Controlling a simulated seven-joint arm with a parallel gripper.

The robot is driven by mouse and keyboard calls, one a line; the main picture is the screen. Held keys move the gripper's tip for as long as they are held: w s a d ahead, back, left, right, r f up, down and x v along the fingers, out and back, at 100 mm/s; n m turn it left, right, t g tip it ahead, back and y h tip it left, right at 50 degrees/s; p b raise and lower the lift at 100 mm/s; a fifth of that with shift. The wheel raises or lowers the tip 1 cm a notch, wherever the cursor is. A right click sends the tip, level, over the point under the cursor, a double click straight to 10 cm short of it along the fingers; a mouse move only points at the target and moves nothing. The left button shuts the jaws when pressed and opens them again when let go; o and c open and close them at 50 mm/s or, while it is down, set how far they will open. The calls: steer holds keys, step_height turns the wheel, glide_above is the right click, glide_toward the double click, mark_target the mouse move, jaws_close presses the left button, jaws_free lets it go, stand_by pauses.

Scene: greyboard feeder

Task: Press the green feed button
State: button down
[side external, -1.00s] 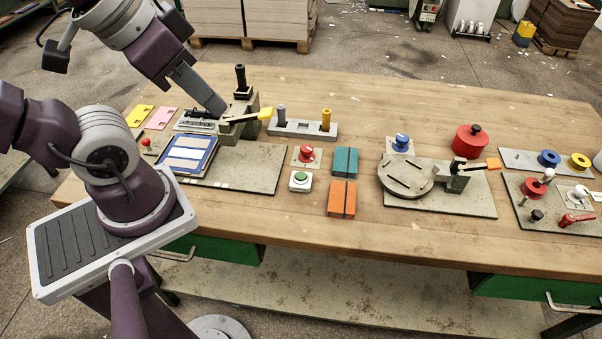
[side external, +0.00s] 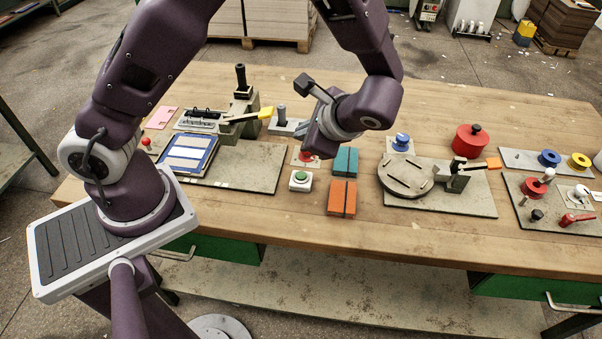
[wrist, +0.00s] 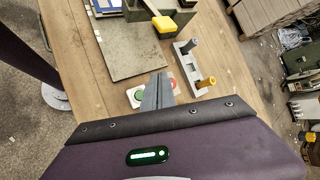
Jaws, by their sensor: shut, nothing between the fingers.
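The green feed button (side external: 301,177) sits on a small white box on the table, in front of the red knob (side external: 306,157) on its pale plate. My gripper (side external: 309,148) is above the table behind the green button, and it covers part of the red knob in the side view. In the wrist view the grey fingers (wrist: 157,88) are together with nothing between them. There the green button (wrist: 139,96) shows just left of the fingers, and the red knob (wrist: 172,84) shows partly at their right. The gripper appears apart from the button; its exact height is hard to tell.
A teal block (side external: 345,161) and an orange block (side external: 342,198) stand right of the button. A grey plate with a blue-framed panel (side external: 187,154) and a yellow-handled lever (side external: 266,113) lie to the left. The table in front of the button is clear.

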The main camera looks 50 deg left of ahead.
mark_target(304, 177)
steer(key=shift+f, duration=0.15)
steer(key=shift+f, duration=4.35)
steer(key=shift+f, duration=0.4)
steer(key=shift+f, duration=0.45)
steer(key=shift+r, duration=0.85)
steer(key=shift+r, duration=0.1)
steer(key=shift+r, duration=2.45)
